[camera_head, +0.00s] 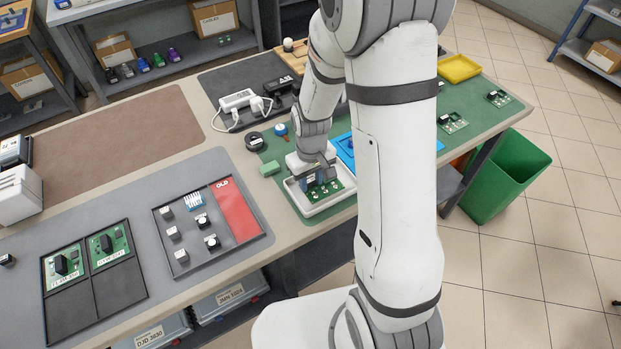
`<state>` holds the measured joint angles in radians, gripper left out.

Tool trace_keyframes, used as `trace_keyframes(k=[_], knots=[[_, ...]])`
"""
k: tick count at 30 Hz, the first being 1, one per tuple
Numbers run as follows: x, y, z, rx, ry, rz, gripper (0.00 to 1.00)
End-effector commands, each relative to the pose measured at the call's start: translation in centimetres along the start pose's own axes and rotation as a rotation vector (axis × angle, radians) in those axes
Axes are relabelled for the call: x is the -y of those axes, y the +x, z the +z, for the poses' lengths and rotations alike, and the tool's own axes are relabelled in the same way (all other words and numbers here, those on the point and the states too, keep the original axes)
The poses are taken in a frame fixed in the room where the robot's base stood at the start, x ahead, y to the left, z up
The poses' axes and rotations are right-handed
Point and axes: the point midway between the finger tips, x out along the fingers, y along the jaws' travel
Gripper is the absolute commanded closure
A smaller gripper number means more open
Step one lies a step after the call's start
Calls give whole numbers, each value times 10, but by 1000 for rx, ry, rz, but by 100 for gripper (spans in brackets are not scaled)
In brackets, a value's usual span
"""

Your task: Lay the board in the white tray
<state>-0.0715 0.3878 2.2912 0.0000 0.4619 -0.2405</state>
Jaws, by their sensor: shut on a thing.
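The white tray (293,197) stands on the green mat near the table's front edge, partly hidden behind my arm. A green board (334,190) with small parts is at the tray, within its rim as seen from here. I cannot tell whether it touches the tray floor. My gripper (314,181) points down over the tray and is shut on the board at its far left part. The fingertips are small and partly hidden by the wrist and the parts on the board.
A blue tray (345,148) is close behind the white tray, partly hidden by my arm. A green block (270,168) lies left of it. More boards (452,122) lie at the right. A black tray with a red OLD area (234,211) is at the left.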

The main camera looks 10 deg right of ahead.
Motion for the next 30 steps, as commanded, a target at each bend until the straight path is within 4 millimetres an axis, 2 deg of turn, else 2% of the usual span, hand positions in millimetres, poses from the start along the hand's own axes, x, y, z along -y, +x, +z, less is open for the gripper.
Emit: trace_keyframes(k=[1,8,15,19,23,30], knots=[[0,1,0,0,0,0,67],[0,0,0,0,-1,0,49],[0,0,0,0,-1,0,48],[0,-8,-1,-2,-1,0,48],[0,-28,-1,-4,-1,1,48],[0,-82,-1,-5,-2,1,48]])
